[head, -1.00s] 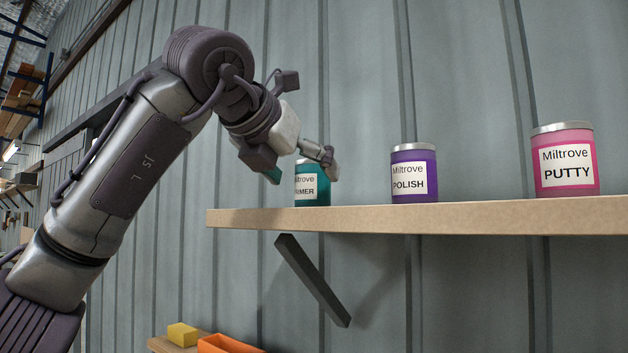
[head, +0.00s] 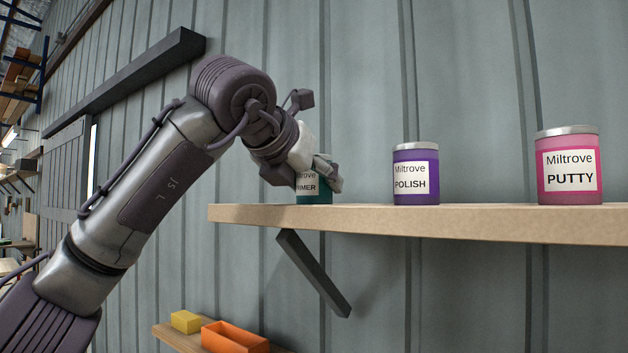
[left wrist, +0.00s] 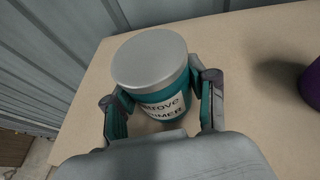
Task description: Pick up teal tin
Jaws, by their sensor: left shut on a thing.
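The teal tin (head: 313,190), with a white label ending in "IMER", stands upright on the left end of the wooden shelf (head: 450,222). My left gripper (head: 318,178) is around it and shut on its sides, hiding part of the tin and its label. In the left wrist view the tin (left wrist: 158,82) shows its grey lid, with one finger of my left gripper (left wrist: 163,107) on each side of it. The tin appears to rest on the shelf (left wrist: 255,60). My right gripper is not in view.
A purple POLISH tin (head: 415,195) stands to the right on the shelf, and a pink PUTTY tin (head: 569,192) farther right. The ribbed wall (head: 480,80) is behind. A dark bracket (head: 313,275) is under the shelf. An orange bin (head: 232,338) and yellow block (head: 186,321) sit lower down.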

